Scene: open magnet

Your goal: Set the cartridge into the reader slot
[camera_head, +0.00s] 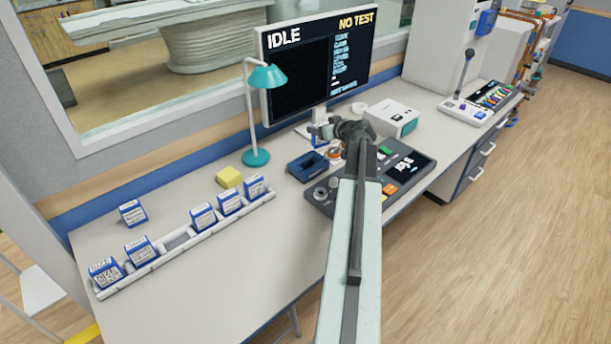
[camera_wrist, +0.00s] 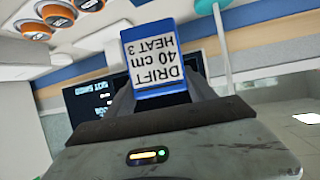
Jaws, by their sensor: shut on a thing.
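My gripper (camera_head: 327,129) is shut on a blue cartridge with a white label (camera_wrist: 155,62), held above the desk in front of the monitor. The label reads "DRIFT 40 cm HEAT 3" and appears upside down in the wrist view. In the head view only a small part of the held cartridge (camera_head: 319,131) shows beside my gripper. A dark blue open box (camera_head: 306,166) sits on the desk below and left of my gripper. A white box (camera_head: 393,118) stands to the right. I cannot tell for sure which holds the reader slot.
A white rack (camera_head: 176,241) at the left holds several cartridges, with a gap in its middle. A loose cartridge (camera_head: 132,212) and a yellow block (camera_head: 229,176) lie behind it. A teal lamp (camera_head: 257,157) and the control panel (camera_head: 402,170) flank my arm. The monitor (camera_head: 318,65) reads "IDLE", "NO TEST".

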